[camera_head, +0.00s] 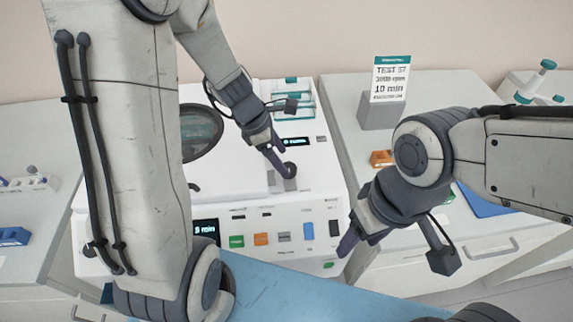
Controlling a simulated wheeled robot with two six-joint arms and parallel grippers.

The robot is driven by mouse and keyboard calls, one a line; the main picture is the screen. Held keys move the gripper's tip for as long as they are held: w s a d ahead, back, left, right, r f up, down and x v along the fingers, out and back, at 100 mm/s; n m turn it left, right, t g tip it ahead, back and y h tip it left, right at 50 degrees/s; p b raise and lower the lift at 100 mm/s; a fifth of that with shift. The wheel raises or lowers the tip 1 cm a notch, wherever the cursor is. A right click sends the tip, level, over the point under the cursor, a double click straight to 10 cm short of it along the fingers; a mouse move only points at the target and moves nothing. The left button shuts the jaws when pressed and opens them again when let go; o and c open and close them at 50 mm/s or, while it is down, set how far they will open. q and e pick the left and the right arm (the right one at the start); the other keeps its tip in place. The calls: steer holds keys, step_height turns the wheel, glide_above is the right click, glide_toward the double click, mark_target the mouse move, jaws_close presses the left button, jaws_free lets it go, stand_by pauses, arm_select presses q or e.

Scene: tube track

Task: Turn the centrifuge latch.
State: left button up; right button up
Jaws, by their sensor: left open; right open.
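The white centrifuge (318,190) stands in the middle, with a dark round window in its lid (203,128) partly behind my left arm. My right gripper (350,240) is open and empty in front of the centrifuge's right corner. The front panel has a lit display (206,229) and several coloured buttons.
A sign on a grey stand (380,110) and an orange block (381,158) are on the right counter. A blue tray (485,202) lies farther right. A tube rack (30,185) and a blue block (13,237) are on the left counter.

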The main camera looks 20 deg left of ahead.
mark_target(288, 167)
arm_select(q)
steer(key=shift+b+x, duration=0.3)
steer(key=shift+x, duration=1.45)
jaws_close()
